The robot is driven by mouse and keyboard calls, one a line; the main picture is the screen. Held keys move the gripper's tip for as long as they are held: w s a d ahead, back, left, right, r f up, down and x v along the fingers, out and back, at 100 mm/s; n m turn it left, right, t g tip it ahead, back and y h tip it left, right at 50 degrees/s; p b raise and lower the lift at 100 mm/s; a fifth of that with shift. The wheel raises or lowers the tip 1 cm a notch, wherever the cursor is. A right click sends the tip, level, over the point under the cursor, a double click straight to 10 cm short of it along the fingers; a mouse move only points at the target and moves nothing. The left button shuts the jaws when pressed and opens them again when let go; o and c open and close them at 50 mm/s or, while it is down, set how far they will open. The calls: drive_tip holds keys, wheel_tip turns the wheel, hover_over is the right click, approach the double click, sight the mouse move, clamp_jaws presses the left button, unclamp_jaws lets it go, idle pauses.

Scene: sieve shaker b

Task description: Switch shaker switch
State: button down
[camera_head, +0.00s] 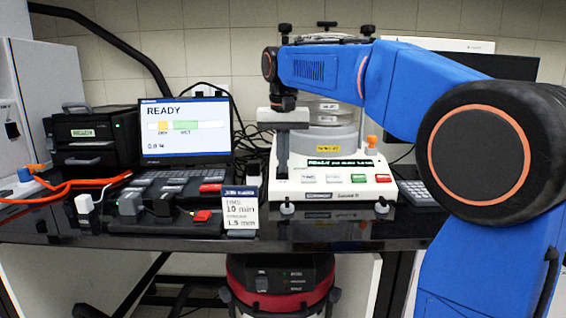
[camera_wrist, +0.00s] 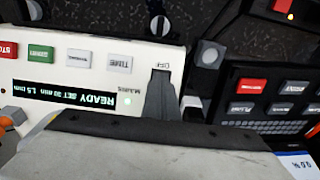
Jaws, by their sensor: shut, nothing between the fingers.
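The sieve shaker (camera_head: 327,192) is a white-based unit on the dark bench, with a lit display (camera_head: 341,163) reading READY. Its front panel (camera_wrist: 95,60) appears upside down in the wrist view, with MAINS and OFF lettering around the switch spot. My gripper (camera_head: 283,176) points down at the left part of this panel, its dark fingers together and empty. In the wrist view the gripper (camera_wrist: 161,75) ends right by the OFF lettering. The fingers hide most or all of the mains switch, so I cannot tell its position or whether they touch it.
A small card (camera_head: 241,208) stands at the bench front. Red and green buttons (camera_head: 383,178) lie on the panel's right. A red vacuum (camera_head: 281,285) is below.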

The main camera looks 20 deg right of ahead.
drive_tip(key=shift+s+f, duration=0.15)
drive_tip(key=shift+f, duration=0.05)
drive_tip(key=shift+w, duration=0.2)
drive_tip(key=shift+w+d+r, duration=0.2)
drive_tip(key=shift+w+r, duration=0.1)
drive_tip(key=shift+w, duration=0.3)
drive_tip(key=shift+r, duration=0.1)
drive_tip(key=shift+r, duration=0.25)
wheel_tip(320, 180, up, 14)
drive_tip(key=s, duration=0.1)
drive_tip(key=shift+s+a+f, duration=0.2)
drive_tip(key=shift+a, duration=0.05)
idle(0.4)
